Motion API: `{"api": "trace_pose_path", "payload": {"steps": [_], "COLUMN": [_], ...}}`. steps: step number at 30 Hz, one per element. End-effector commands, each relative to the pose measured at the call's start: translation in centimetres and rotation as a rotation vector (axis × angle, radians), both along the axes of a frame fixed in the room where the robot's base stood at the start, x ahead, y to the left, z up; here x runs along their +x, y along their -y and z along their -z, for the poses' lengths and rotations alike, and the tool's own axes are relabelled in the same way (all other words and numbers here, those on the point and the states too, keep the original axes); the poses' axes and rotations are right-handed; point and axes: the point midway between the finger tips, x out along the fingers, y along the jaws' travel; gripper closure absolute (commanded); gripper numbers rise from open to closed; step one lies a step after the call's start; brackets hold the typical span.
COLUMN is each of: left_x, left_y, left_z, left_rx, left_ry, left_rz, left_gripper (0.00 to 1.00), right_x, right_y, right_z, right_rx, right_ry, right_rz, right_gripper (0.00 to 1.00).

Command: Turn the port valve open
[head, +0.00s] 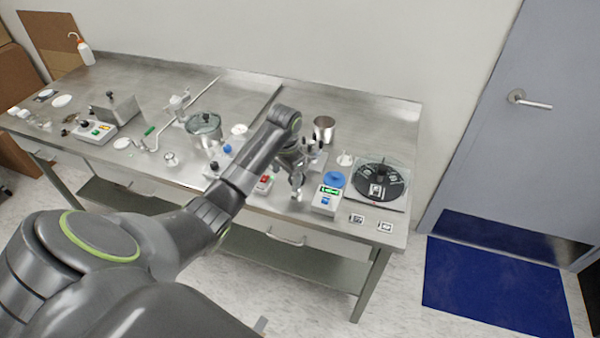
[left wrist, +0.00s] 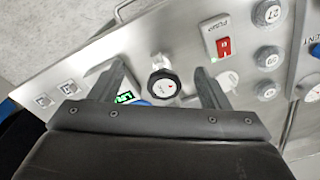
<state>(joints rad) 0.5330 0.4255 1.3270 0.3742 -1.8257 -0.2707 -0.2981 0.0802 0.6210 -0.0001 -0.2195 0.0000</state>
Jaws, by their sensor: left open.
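A round black knob with a white face and a red mark (left wrist: 163,86), which looks like the port valve, sits on a metal fitting in the left wrist view. My left gripper (left wrist: 159,72) is open, with one finger on each side of the knob and a visible gap to each. I cannot tell how the depth of the fingertips compares with the knob. In the head view my left gripper (head: 297,178) points down over the front of the steel bench, and the knob is hidden or too small to make out. My right gripper is not in view.
A red PUMP switch (left wrist: 224,47) and several round metal knobs sit beside the valve. A box with a green display (head: 327,198) stands close to the gripper on the steel bench (head: 340,110). A black disc (head: 380,181) lies to its right, and a steel beaker (head: 324,129) stands behind.

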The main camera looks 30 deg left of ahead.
Motion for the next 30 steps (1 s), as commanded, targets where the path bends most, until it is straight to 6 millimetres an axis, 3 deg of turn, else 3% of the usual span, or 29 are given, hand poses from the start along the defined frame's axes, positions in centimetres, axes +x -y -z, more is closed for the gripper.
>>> {"api": "trace_pose_path", "payload": {"steps": [1, 6, 11, 17, 30], "left_x": [1.3, 3.9, 4.8, 4.8, 4.8], "left_y": [-0.3, -0.9, -1.0, -1.1, -1.0], "left_z": [-2.6, -9.3, -12.3, -11.6, -6.5], "left_rx": [-0.001, -0.024, -0.039, -0.042, -0.041], "left_ry": [0.001, -0.026, -0.039, -0.044, -0.042], "left_rz": [0.009, 0.043, 0.059, 0.062, 0.062], "left_gripper": [0.30, 0.30, 0.30, 0.30, 0.30], "right_x": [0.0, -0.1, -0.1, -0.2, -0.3], "right_y": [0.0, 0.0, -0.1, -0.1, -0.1], "right_z": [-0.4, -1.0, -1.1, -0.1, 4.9], "right_rx": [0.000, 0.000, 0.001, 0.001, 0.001], "right_ry": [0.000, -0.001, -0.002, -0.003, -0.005], "right_rz": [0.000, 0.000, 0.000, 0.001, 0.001], "right_gripper": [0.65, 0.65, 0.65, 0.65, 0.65]}}
